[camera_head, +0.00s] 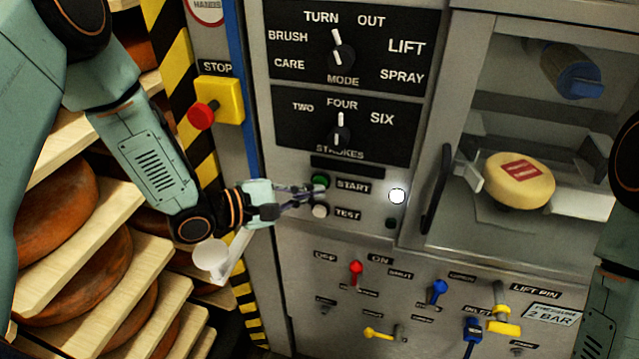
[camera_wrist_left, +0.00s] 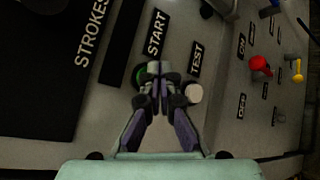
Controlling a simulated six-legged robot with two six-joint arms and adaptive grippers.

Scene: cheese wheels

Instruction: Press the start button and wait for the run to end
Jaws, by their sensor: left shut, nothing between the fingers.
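The green start button (camera_head: 320,181) is on the grey machine panel, left of the START label. The pale TEST button (camera_head: 320,211) is just below it. My left gripper (camera_head: 318,191) is shut and empty, its fingertips at the green button's lower edge. In the left wrist view the closed fingertips (camera_wrist_left: 160,72) partly cover the green button (camera_wrist_left: 139,76), and the TEST button (camera_wrist_left: 193,93) is close on the right. I cannot tell if the tips touch or press the start button. A round lamp (camera_head: 397,196) right of START glows white. My right gripper is out of view.
The red STOP button (camera_head: 201,115) on its yellow box is left, above my left arm. The MODE knob (camera_head: 341,56) and STROKES knob (camera_head: 340,137) are above START. Coloured valves, including a red one (camera_head: 356,270), are below. A cheese wheel (camera_head: 519,180) sits in the chamber on the right.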

